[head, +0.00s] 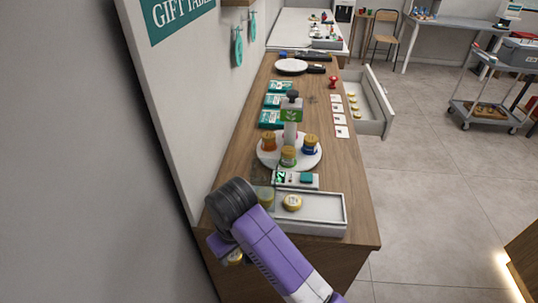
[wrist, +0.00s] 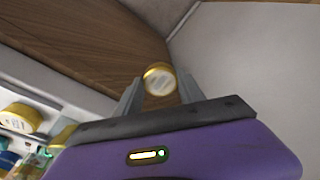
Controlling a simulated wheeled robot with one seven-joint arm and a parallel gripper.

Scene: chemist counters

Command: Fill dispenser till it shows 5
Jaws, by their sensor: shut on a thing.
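My gripper (wrist: 158,88) is shut on a round tin with a gold rim and pale lid (wrist: 159,80). In the head view the held tin (head: 235,258) shows at the lower left, beyond the counter's near-left end and partly hidden by my gripper. A white unit with a small green-lit display (head: 285,177) and a teal part (head: 306,179) stands behind the pale tray; its digits are too small to read. A gold-lidded tin (head: 293,202) lies in the tray.
The pale tray (head: 325,208) sits at the counter's near end. Behind it a round white stand (head: 309,156) bears several jars and a pump bottle (head: 291,112). Teal boxes (head: 271,119) line the wall side. An open drawer (head: 376,105) juts out right.

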